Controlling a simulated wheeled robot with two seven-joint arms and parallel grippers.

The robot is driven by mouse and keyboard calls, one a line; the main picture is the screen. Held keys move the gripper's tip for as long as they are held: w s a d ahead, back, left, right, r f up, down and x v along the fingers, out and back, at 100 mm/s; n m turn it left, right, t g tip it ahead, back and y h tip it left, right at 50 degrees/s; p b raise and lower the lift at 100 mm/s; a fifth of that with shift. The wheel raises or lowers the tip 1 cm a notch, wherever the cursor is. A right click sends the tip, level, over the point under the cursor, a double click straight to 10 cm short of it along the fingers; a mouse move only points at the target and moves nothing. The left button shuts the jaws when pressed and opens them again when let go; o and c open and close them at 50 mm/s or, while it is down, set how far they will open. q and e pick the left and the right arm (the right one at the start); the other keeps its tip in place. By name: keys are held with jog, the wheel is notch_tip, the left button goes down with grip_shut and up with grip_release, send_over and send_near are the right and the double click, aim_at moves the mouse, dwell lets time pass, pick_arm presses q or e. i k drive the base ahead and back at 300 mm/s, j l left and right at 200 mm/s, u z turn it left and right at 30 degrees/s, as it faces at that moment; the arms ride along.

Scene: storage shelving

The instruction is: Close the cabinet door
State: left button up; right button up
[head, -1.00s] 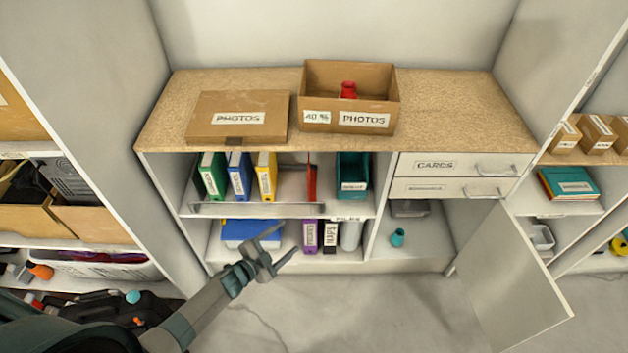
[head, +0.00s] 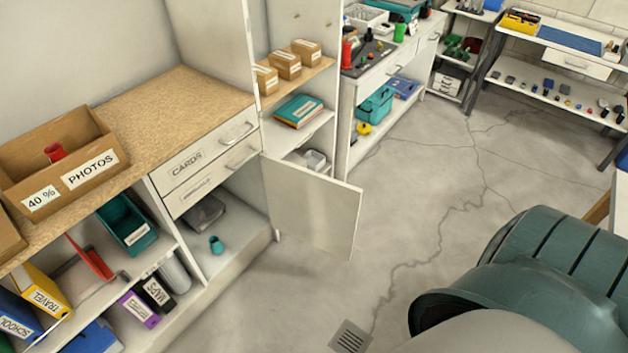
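The white cabinet door (head: 318,212) stands open below the two drawers, swung out over the floor with its hinge side at the right of the cabinet opening. The cabinet compartment (head: 232,262) behind it is open to view, with a small teal cup (head: 216,245) and a grey bin (head: 204,213) inside. Neither of my grippers is in the head view. A teal and grey part of my own arm or body fills the lower right, clear of the door.
The wooden counter (head: 185,105) carries an open cardboard box marked photos (head: 75,165). Shelves with small boxes (head: 287,66) stand right behind the door. The concrete floor (head: 410,215) right of the door is clear, with a drain grate (head: 350,338).

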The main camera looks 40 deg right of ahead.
aim_at(319, 211)
jog(key=u, duration=0.35)
jog(key=l+u, duration=0.6)
jog(key=l, duration=0.15)
jog(key=l+u, duration=0.15)
jog(key=l, duration=0.3)
jog(key=k+l+u, duration=0.1)
jog(key=l, duration=0.3)
jog(key=k+l+u, duration=0.15)
jog(key=l, duration=0.25)
jog(key=k+l+u, duration=0.1)
jog(key=l, duration=0.3)
jog(key=k+l, duration=0.15)
jog(key=l, duration=0.25)
jog(key=k+l, duration=0.1)
jog(key=l, duration=0.3)
jog(key=k+l, duration=0.15)
jog(key=l, duration=0.25)
jog(key=k+l, duration=0.15)
jog(key=l, duration=0.25)
jog(key=k+l, duration=0.15)
jog(key=l, duration=0.25)
jog(key=k+l+u, duration=0.1)
jog(key=l, duration=0.3)
